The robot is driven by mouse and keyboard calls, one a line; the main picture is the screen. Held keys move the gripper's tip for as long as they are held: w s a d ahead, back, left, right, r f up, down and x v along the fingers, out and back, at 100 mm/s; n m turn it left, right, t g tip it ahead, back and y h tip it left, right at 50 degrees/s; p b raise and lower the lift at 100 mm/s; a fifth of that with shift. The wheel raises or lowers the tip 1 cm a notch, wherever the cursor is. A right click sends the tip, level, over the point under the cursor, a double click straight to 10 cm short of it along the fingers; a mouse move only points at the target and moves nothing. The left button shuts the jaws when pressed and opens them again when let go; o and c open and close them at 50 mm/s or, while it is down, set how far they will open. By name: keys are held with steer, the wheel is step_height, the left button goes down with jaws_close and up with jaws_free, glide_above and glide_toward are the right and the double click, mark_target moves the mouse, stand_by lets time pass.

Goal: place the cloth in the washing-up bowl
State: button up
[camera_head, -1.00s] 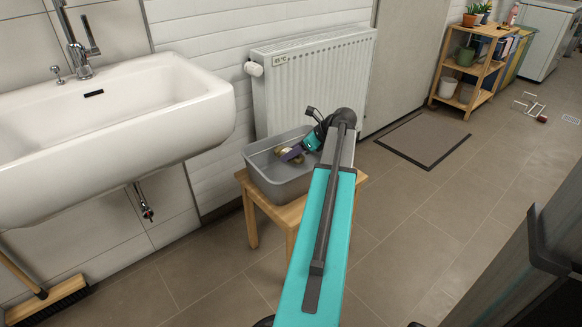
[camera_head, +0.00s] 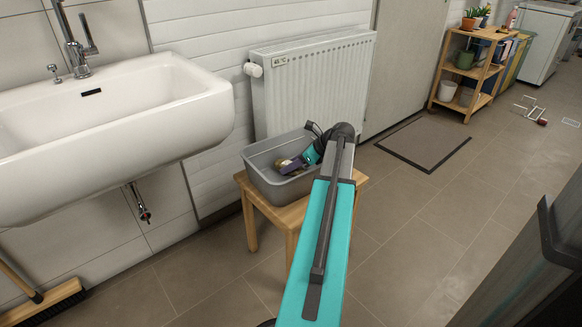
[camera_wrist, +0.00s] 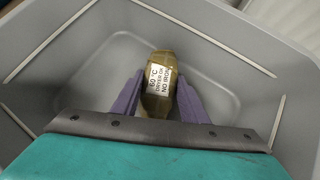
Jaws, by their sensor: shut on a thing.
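The washing-up bowl (camera_head: 273,184) is a grey rectangular tub on a small wooden stool below the radiator. My gripper (camera_head: 290,166) is down inside the bowl, near its middle. In the wrist view, the purple fingers of my gripper (camera_wrist: 159,100) are shut on the cloth (camera_wrist: 160,108), an olive-yellow bundle with a white care label. The bowl's walls (camera_wrist: 60,45) surround it and its floor shows beyond. The cloth (camera_head: 284,169) shows small in the head view. I cannot tell whether it touches the bowl's floor.
The wooden stool (camera_head: 252,228) carries the bowl. A white sink (camera_head: 120,130) hangs to the left and a white radiator (camera_head: 315,85) stands behind. A wooden shelf (camera_head: 462,85) and a floor mat (camera_head: 425,143) lie to the right. A broom (camera_head: 45,305) is at lower left.

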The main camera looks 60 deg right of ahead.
steer(key=o, duration=1.2)
steer(key=shift+f, duration=0.1)
steer(key=p+v, duration=0.5)
steer(key=v, duration=0.7)
steer(key=shift+d, duration=0.1)
steer(key=shift+r, duration=0.3)
